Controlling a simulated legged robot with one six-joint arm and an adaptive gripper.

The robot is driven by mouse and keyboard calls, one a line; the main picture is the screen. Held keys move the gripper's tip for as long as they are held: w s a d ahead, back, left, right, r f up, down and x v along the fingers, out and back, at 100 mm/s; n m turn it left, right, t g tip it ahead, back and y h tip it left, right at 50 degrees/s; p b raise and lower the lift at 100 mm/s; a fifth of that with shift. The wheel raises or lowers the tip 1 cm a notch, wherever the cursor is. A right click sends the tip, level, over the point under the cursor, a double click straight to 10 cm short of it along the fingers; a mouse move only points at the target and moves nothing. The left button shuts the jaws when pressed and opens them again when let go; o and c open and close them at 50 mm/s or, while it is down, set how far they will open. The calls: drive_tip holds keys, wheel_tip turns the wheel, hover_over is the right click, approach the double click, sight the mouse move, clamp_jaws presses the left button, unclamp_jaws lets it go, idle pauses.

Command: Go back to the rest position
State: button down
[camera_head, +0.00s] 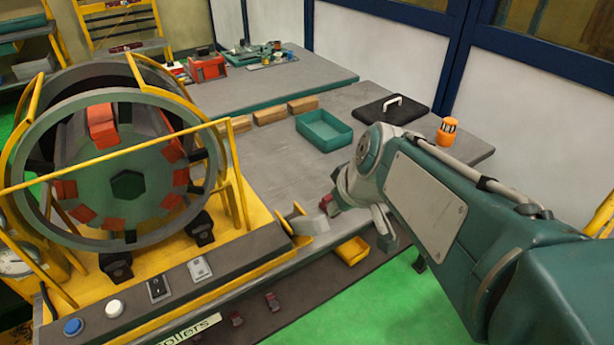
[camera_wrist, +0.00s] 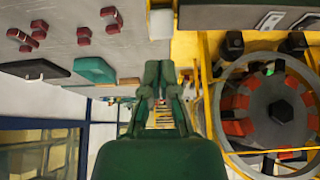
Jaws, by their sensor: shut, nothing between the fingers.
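My gripper (camera_wrist: 160,68) is shut and empty in the wrist view, its two green fingers close together. In the head view my arm reaches in from the right and its wrist end hangs over the front edge of the bench; the fingers are hard to make out there. The stator (camera_head: 128,185), a large round drum with red and black blocks around its rim, stands in a yellow frame at the left. It also shows at the right of the wrist view (camera_wrist: 281,112). My gripper is apart from it and touches nothing that I can see.
The grey bench (camera_head: 275,165) holds a teal tray (camera_head: 324,131), several brown blocks (camera_head: 270,115), a black case (camera_head: 391,109) with a white handle and an orange object (camera_head: 447,131). A yellow bin (camera_head: 352,251) sits below the bench edge. Green floor (camera_head: 420,305) is open in front.

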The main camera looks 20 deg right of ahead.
drive_tip(key=shift+s+a+r, duration=0.1)
drive_tip(key=shift+s, duration=0.05)
idle(0.3)
drive_tip(key=s+a+m+h, duration=0.1)
drive_tip(key=s+a+m, duration=0.2)
drive_tip(key=s, duration=0.7)
drive_tip(key=shift+a+f, duration=0.2)
drive_tip(key=shift+a, duration=0.1)
